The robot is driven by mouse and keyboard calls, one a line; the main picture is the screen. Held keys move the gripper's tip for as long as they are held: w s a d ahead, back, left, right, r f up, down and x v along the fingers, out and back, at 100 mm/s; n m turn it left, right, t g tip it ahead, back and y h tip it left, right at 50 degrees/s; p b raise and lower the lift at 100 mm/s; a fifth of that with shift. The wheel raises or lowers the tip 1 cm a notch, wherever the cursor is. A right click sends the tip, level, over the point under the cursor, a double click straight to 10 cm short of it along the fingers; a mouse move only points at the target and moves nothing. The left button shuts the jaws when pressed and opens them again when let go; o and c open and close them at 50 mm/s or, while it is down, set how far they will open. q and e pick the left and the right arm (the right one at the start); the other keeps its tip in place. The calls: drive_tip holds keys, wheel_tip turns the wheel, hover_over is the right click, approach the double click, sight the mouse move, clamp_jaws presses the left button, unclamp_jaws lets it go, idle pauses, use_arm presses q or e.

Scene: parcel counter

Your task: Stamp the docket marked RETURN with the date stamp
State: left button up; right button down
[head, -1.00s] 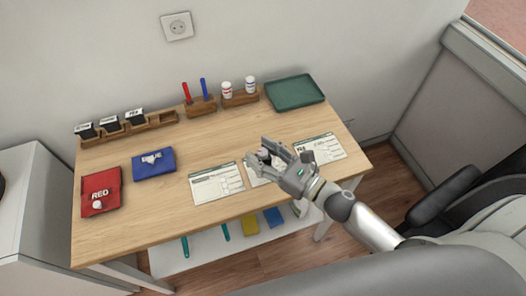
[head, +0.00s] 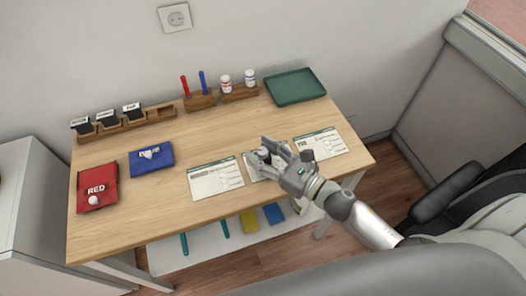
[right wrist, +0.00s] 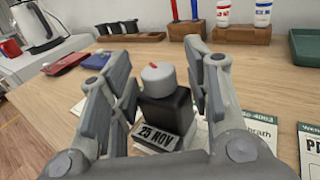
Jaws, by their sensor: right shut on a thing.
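My right gripper (head: 268,150) is shut on the date stamp (right wrist: 166,100), a black block with a grey round knob, a red mark on top and a plate reading "25 NOV". The stamp also shows between the fingers in the head view (head: 263,152). It is upright over the middle docket (head: 254,170), which the hand partly covers; I cannot tell whether it touches the paper. A left docket (head: 216,180) and a right docket (head: 320,145) lie flat on either side. Their headings are too small to read surely. My left gripper is not in view.
A wooden rack (head: 133,127) with several black-topped stamps and an empty slot stands at the back left. Red (head: 97,187) and blue (head: 152,160) pouches lie at left. Pens, bottles and a green tray (head: 294,87) line the back.

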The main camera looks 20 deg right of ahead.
drive_tip(key=shift+f+b, duration=0.35)
drive_tip(key=shift+f, duration=0.05)
idle(0.4)
drive_tip(key=shift+r+p, duration=2.55)
drive_tip(key=shift+r, duration=0.55)
